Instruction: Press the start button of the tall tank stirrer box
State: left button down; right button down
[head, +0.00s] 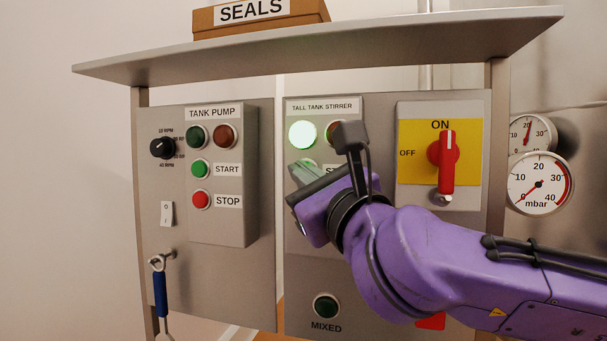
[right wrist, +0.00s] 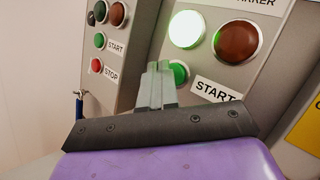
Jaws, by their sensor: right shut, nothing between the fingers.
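The tall tank stirrer box (head: 347,107) is a grey box on the panel, labelled TALL TANK STIRRER. Its left lamp (head: 302,134) glows bright pale green; it also shows in the right wrist view (right wrist: 186,29). The red-brown lamp (right wrist: 237,41) beside it is dark. My left gripper is not in view.
The tank pump box (head: 218,230) with its own start and stop buttons stands to the left. A red rotary switch (head: 446,162) at ON is to the right. A shelf (head: 400,37) overhangs the panel. A MIXED lamp (head: 326,307) is below, unlit.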

jog(key=shift+s+a, duration=0.1)
jog(key=shift+s, duration=0.2)
jog(key=shift+s+a+b, duration=0.2)
jog(key=shift+s+a, duration=0.05)
jog(key=shift+s, duration=0.55)
jog(key=shift+s+a+b, duration=0.15)
jog(key=shift+s+a, duration=0.1)
jog(key=shift+s, duration=0.5)
jog(key=shift+s+a+b, duration=0.2)
jog(key=shift+s+a, duration=0.05)
jog(key=shift+s, duration=0.55)
